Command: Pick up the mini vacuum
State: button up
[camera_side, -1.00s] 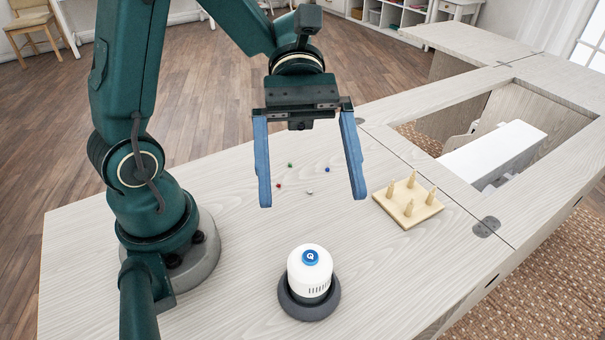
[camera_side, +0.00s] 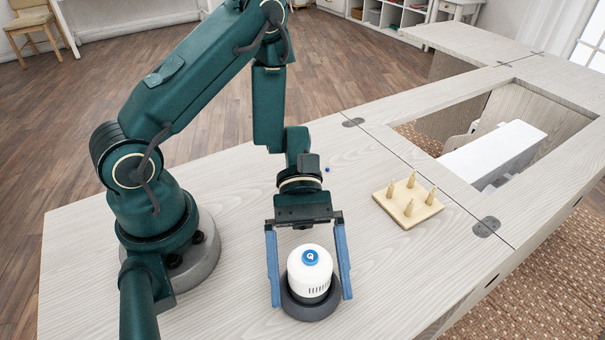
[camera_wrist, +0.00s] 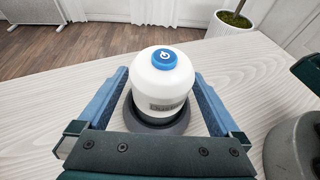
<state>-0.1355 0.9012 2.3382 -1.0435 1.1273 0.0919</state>
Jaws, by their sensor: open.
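The mini vacuum (camera_side: 311,276) stands upright on the wooden table. It has a white body, a blue top button and a dark grey round base. My gripper (camera_side: 309,298) is open, with its blue fingers low on either side of the vacuum. In the wrist view the vacuum (camera_wrist: 160,88) sits between the two spread fingers of my gripper (camera_wrist: 161,88). I cannot tell whether either finger touches it.
A wooden block with several pegs (camera_side: 409,214) stands to the right of my gripper. The table in front of the peg block is clear.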

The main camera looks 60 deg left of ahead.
jog(key=shift+x, duration=1.05)
grip_shut()
jog(key=shift+r, duration=0.2)
